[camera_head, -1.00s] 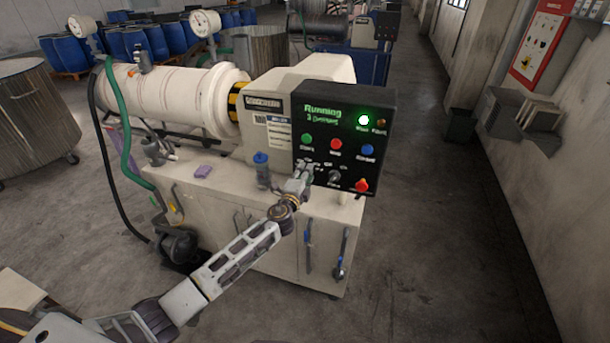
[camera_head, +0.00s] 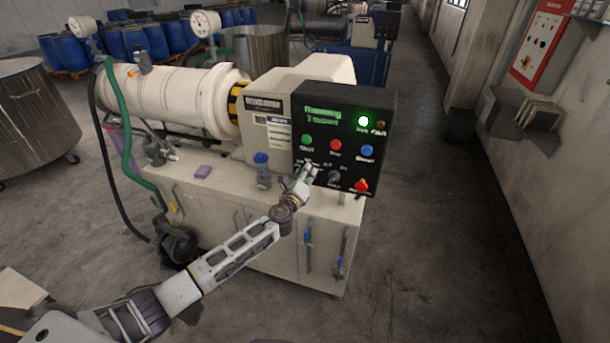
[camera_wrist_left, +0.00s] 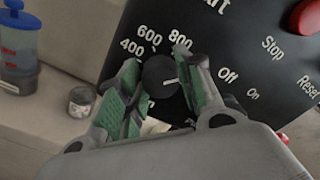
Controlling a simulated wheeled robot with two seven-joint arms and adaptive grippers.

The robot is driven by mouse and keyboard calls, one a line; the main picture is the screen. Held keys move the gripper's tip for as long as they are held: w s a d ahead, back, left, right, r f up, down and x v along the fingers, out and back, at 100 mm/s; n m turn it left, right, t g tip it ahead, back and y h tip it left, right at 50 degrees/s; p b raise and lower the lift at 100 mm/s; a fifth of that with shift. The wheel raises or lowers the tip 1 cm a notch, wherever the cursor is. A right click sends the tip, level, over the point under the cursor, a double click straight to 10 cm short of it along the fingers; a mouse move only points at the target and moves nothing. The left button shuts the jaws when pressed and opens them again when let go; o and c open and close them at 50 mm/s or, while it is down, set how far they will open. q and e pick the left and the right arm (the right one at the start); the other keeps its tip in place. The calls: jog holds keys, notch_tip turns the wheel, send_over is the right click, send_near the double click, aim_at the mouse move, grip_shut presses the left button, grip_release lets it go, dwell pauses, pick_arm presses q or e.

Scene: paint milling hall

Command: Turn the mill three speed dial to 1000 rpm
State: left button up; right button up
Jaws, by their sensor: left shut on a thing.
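The black control panel (camera_head: 376,134) of the mill stands at the right end of the cream cabinet. In the left wrist view the speed dial (camera_wrist_left: 158,74) is a round black knob with a white pointer mark slanting toward the right finger. The labels 400, 600 and 800 show around it; any further numbers on the right are hidden by that finger. My left gripper (camera_head: 309,171) is at the panel's lower left and hides the dial in the head view. Its green-padded fingers, also in the left wrist view (camera_wrist_left: 160,84), are shut on the dial. My right gripper is not in view.
A black Off/On switch (camera_head: 334,177) sits just right of the dial. Green (camera_head: 306,141), red (camera_head: 336,145) and blue (camera_head: 367,151) buttons are above, and a red knob (camera_head: 361,185) is lower right. A blue-lidded bottle (camera_head: 262,170) stands on the cabinet left of the panel.

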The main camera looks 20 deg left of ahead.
pick_arm(q)
jog(key=shift+f, duration=0.15)
dwell(0.3)
jog(key=o, duration=0.9)
jog(key=shift+c, duration=0.2)
jog(key=shift+o, duration=0.8)
jog(key=shift+s, duration=0.1)
jog(key=s, duration=1.2)
jog(key=shift+a, duration=0.2)
jog(key=shift+w, duration=0.1)
